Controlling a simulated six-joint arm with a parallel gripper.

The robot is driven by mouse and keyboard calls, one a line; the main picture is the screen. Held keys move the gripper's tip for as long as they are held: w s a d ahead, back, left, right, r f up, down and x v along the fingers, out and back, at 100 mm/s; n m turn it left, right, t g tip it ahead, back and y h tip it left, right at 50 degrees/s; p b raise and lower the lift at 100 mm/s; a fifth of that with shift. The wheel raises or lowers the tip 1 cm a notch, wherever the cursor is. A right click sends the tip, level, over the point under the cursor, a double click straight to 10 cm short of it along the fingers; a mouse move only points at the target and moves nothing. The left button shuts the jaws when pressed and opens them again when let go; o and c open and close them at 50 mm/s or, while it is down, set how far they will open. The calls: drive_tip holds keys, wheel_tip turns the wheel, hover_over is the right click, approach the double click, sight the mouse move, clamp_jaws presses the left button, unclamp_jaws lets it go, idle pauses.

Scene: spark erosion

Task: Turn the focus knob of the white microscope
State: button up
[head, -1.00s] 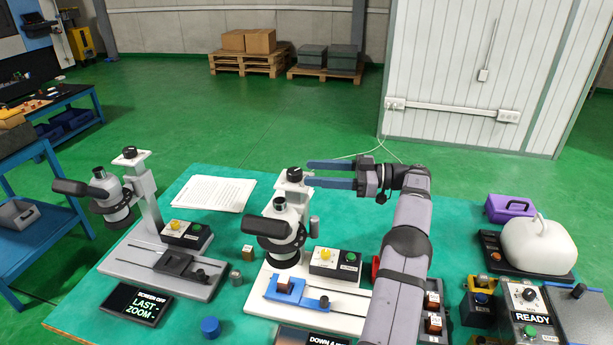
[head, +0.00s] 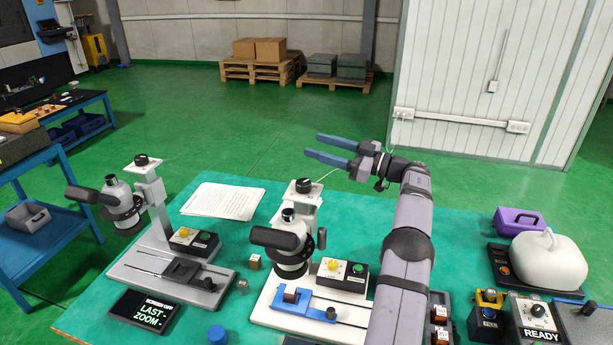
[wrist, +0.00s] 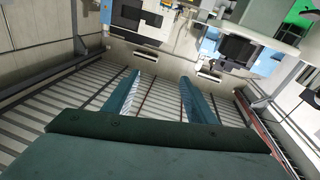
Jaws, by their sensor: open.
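The white microscope (head: 290,258) stands on its white base (head: 262,312) in the middle of the bench, eyepiece to the left. In the wrist view the open fingers (wrist: 158,80) frame only the room; no microscope shows there.
A grey microscope (head: 122,208) stands to the left, with a paper stack (head: 222,200) behind. A button box (head: 342,274) and blue slide (head: 312,305) sit on the white base.

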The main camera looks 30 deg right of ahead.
drive_tip(key=w+d+r+m+t+h+p, duration=0.2)
drive_tip(key=w+d+r+m+h, duration=0.2)
drive_tip(key=w+r+m+h, duration=0.25)
drive_tip(key=w+d+r+m+t+h+p, duration=0.1)
drive_tip(key=w+d+r+m+h+p, duration=0.1)
drive_tip(key=w+d+r+m+h, duration=0.45)
drive_tip(key=m+g+h+p, duration=0.1)
drive_tip(key=m+g+p, duration=0.35)
drive_tip(key=g, duration=1.05)
approach(303, 182)
drive_tip(key=f+n+p, duration=0.1)
drive_tip(key=n, duration=0.1)
drive_tip(key=shift+m, duration=0.25)
drive_tip(key=shift+p+x, duration=1.65)
drive_tip(key=shift+x, duration=2.05)
drive_tip(key=shift+w+d, duration=0.1)
drive_tip(key=shift+r, duration=0.1)
drive_tip(key=c, duration=1)
